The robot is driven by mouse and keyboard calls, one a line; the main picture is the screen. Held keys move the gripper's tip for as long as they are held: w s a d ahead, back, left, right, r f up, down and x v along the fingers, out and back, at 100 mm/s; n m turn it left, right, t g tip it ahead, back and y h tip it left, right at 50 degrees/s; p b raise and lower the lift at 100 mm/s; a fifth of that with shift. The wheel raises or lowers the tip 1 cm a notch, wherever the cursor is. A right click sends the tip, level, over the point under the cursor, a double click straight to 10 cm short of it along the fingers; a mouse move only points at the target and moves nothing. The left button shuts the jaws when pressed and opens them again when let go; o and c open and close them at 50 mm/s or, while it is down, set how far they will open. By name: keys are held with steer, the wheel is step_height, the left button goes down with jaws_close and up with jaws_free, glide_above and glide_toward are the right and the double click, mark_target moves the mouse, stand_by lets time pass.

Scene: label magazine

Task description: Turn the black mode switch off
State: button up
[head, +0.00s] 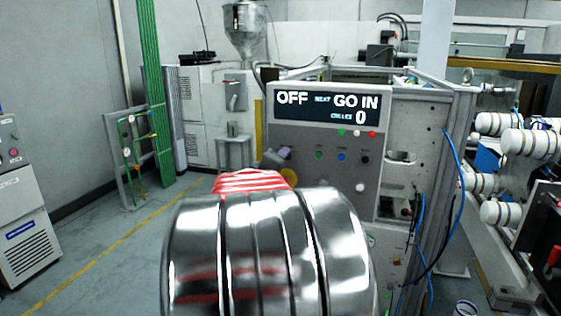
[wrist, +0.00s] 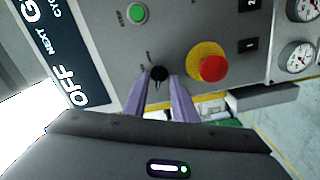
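The black mode switch (wrist: 159,74) is a small round knob on the grey control panel (wrist: 190,25), seen in the wrist view. My gripper (wrist: 162,76) has its two purple fingers apart, one tip on each side of the knob. A gap seems to show between the knob and the right finger; contact cannot be made out. The display (head: 327,107) reads "OFF", "NEXT GO IN" and "CYCLES 0" in the head view.
A red emergency button on a yellow base (wrist: 211,67) sits close right of the fingers in the wrist view. A green button (wrist: 136,14) is above the switch. Gauges (wrist: 301,56) are at far right. Blue cables (head: 458,180) hang beside the cabinet in the head view.

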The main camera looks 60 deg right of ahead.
steer(key=shift+a, duration=0.15)
steer(key=s+a, duration=0.2)
steer(key=a, duration=1.1)
steer(key=shift+a, duration=0.2)
